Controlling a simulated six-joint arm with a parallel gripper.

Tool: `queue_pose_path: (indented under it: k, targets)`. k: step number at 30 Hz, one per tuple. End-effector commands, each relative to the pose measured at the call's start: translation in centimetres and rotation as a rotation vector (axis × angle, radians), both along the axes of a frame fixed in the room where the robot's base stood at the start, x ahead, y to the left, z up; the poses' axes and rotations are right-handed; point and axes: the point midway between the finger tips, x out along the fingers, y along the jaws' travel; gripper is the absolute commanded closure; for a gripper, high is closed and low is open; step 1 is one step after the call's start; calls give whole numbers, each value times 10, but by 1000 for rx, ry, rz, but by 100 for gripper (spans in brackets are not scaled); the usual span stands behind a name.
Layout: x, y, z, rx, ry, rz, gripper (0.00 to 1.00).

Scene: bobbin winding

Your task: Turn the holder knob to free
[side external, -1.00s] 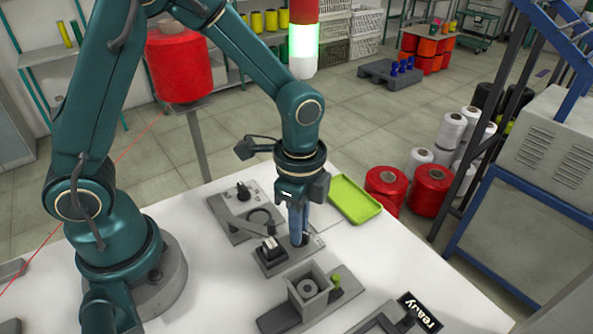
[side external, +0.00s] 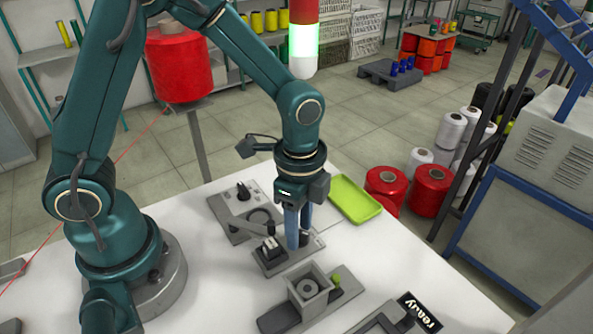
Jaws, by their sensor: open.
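My gripper (side external: 298,240) points straight down over the right end of a small grey plate (side external: 271,265) on the white table. Its blue fingers are open. A dark round knob (side external: 305,239) on that plate shows partly at the fingers, which hide the rest of it. I cannot tell whether the fingers touch it, or which way it is turned. A black block with a white top (side external: 269,246) stands on the same plate, left of the fingers. Another black knob (side external: 243,192) sits on a larger grey plate (side external: 228,205) farther back.
A grey open box with a ring inside (side external: 310,287) and a green knob (side external: 336,280) stand in front. A green tray (side external: 355,199) lies behind right. A "ready" sign (side external: 419,312) is at the front right. The table's right side is mostly clear.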

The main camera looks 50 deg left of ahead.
Motion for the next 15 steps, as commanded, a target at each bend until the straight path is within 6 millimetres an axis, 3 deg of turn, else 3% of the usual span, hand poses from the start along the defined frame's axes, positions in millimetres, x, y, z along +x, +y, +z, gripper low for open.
queue_pose_path:
  k: [15]
  targets:
    - [0,0,50,0,-2,0,55]
